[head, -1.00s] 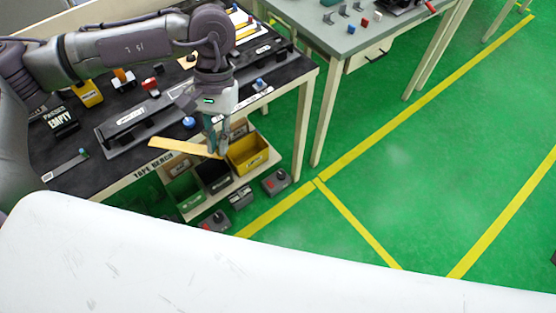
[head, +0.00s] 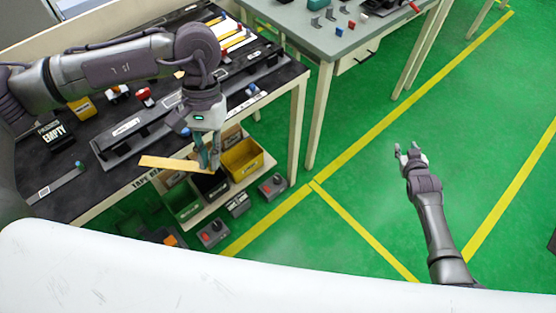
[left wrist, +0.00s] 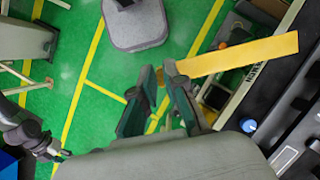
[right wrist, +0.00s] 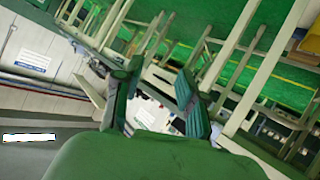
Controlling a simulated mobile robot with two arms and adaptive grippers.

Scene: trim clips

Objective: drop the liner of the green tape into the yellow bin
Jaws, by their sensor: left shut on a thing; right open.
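My left gripper (head: 208,163) is shut on one end of a flat yellow-tan strip (head: 168,162), which looks like the liner. The strip sticks out to the left in the head view, and it also shows in the left wrist view (left wrist: 240,55). The yellow bin (head: 259,164) stands on the low shelf at the bench's end, just right of the left gripper in the head view. The gripper's height above the bin is hard to tell. My right gripper (head: 408,152) is open and empty over the green floor. I cannot make out the green tape.
A green bin (head: 184,213) and a black bin (head: 217,193) stand left of the yellow one. Grey boxes with buttons (head: 213,234) lie in front. The dark bench (head: 70,182) holds several fixtures.

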